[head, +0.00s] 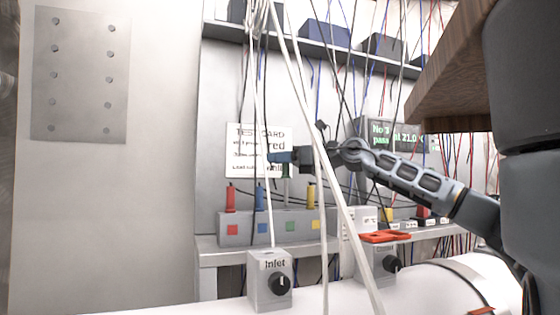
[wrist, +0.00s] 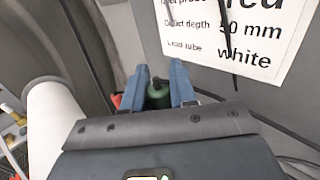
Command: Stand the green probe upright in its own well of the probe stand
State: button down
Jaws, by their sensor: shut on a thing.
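The probe stand (head: 268,229) is a grey block with red, blue, green and yellow squares on its front. A red probe (head: 230,199), a blue probe (head: 260,196) and a yellow probe (head: 311,195) stand upright in it. My gripper (head: 282,157) is above the stand, over the green square. In the wrist view its blue fingers (wrist: 164,88) are shut on the green probe (wrist: 158,95). The green probe shows in the head view (head: 287,190) as a thin upright shape below the gripper. I cannot tell whether its lower end is inside the well.
A test card (head: 250,150) is on the wall behind the stand. Pale cables (head: 300,90) hang in front of the stand. An Inlet box (head: 269,281) with a knob stands in front. A small display (head: 395,134) is behind my arm.

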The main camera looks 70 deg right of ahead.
jog(key=shift+f+b, duration=2.1)
jog(key=shift+f, duration=0.6)
jog(key=shift+r+p, duration=1)
jog(key=shift+r, duration=1.35)
jog(key=shift+b, duration=0.65)
dwell(0.9)
